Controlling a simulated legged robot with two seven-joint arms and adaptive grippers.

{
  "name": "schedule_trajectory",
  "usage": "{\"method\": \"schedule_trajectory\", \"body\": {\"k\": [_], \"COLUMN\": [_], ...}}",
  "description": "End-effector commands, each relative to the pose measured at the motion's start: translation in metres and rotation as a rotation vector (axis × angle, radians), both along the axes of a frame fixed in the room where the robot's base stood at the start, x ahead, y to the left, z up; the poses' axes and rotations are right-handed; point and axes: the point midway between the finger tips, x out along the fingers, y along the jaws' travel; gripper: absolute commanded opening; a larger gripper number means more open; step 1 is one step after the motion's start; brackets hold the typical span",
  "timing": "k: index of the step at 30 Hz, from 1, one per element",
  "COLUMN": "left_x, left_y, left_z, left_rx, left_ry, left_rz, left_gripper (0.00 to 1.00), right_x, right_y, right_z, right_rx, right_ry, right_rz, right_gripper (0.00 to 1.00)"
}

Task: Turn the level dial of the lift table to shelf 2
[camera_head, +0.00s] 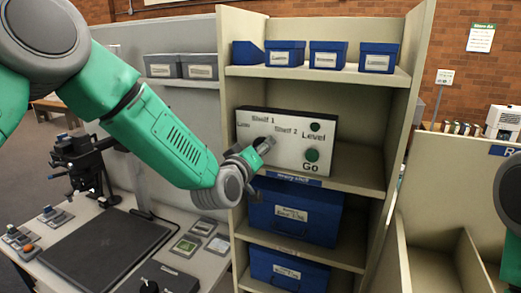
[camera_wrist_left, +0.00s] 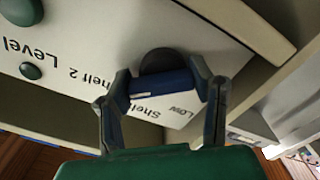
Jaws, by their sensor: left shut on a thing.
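The control panel (camera_head: 284,163) is a white box on the middle shelf of the beige shelving, with printed labels "Low", "Shelf 1", "Shelf 2", "Level" and "Go". The dark round level dial (camera_wrist_left: 158,60) shows upside down in the left wrist view. Its blue grip bar (camera_wrist_left: 165,82) with a white line lies between my left fingers. My left gripper (camera_head: 262,147) is shut on the dial and covers most of it in the head view. Which label the dial points at is hard to tell. A green lamp (camera_head: 315,127) sits by "Level", and a green button (camera_head: 311,154) above "Go".
Small blue boxes (camera_head: 379,58) stand on the top shelf and larger blue boxes (camera_head: 294,211) below the panel. A desk with a black mat (camera_head: 95,250) and a dark stand (camera_head: 82,160) is at left. A beige bin unit (camera_head: 435,240) is at right.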

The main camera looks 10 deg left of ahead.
Motion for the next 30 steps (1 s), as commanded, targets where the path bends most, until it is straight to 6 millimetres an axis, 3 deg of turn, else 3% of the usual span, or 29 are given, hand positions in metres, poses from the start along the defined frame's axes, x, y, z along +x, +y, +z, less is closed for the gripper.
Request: {"method": "schedule_trajectory", "body": {"k": [1,2,3,4,17,30], "left_x": [-0.001,-0.001,-0.001,-0.001,-0.011,-0.095], "left_y": [0.000,0.000,0.000,0.000,0.002,0.019], "left_z": [-0.004,-0.004,-0.004,-0.003,-0.001,-0.003], "left_rx": [0.005,0.004,0.004,0.004,0.001,0.002], "left_ry": [0.008,0.007,0.007,0.006,0.001,0.005], "left_rz": [-0.001,-0.001,-0.001,-0.001,-0.001,-0.001], "left_gripper": [0.20,0.52,0.66,0.71,0.71,0.71], "right_x": [0.000,0.000,0.000,0.000,-0.003,-0.002], "right_y": [0.000,0.000,0.000,0.000,0.000,0.000], "right_z": [0.000,0.000,0.000,0.000,0.001,0.001], "right_rx": [0.000,0.000,0.000,0.000,0.000,0.000], "right_ry": [0.000,0.000,0.000,0.000,-0.003,-0.003], "right_rz": [0.000,0.000,0.000,0.000,0.000,0.000], "right_gripper": [0.40,0.40,0.40,0.40,0.40,0.40]}}
